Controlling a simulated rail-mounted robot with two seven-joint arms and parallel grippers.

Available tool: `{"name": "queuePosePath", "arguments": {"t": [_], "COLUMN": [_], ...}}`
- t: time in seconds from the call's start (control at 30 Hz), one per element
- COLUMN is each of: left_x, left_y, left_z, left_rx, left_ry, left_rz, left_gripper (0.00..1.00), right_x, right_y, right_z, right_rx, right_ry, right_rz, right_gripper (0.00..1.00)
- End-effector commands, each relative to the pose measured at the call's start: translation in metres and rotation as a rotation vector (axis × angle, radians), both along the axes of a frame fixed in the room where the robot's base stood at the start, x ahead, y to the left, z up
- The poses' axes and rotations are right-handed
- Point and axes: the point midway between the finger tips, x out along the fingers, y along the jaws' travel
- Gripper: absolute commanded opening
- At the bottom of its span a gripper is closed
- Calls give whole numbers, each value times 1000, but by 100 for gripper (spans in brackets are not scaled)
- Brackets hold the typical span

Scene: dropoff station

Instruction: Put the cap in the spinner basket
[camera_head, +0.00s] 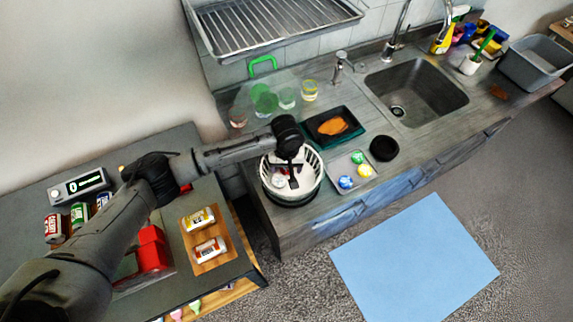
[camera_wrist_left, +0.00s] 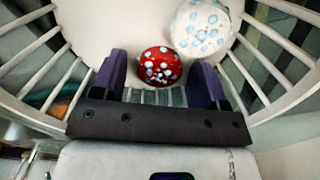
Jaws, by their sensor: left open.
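The spinner basket (camera_head: 316,182) is white and slatted and stands on the counter; its slats also fill the sides of the left wrist view (camera_wrist_left: 268,42). My left gripper (camera_head: 291,178) reaches down into it from above and is open. In the wrist view, a red cap with pale spots (camera_wrist_left: 159,66) lies on the basket floor between my two purple-lined fingers (camera_wrist_left: 160,80). A white cap with light blue spots (camera_wrist_left: 201,27) lies beside it in the basket. The fingers partly hide the basket floor. My right gripper is not in view.
A small grey tray (camera_head: 336,177) with blue, yellow and green balls-like pieces stands right of the basket. Several glasses (camera_head: 287,97) stand at the back. The sink (camera_head: 416,88) is farther right.

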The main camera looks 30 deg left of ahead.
Motion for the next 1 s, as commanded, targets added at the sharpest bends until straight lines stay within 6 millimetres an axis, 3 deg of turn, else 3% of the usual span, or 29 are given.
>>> {"name": "queuePosePath", "arguments": {"t": [0.27,0.8,1.0], "left_x": [0,0,0], "left_y": [0,0,0], "left_z": [5,97,116], "left_rx": [0,-1,0], "left_ry": [-1,-2,0], "left_rz": [0,-1,1], "left_gripper": [67,67,67], "right_x": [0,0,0], "right_y": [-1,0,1], "right_z": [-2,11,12], "right_rx": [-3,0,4], "right_ry": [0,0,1], "right_rz": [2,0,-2], "right_gripper": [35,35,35]}}
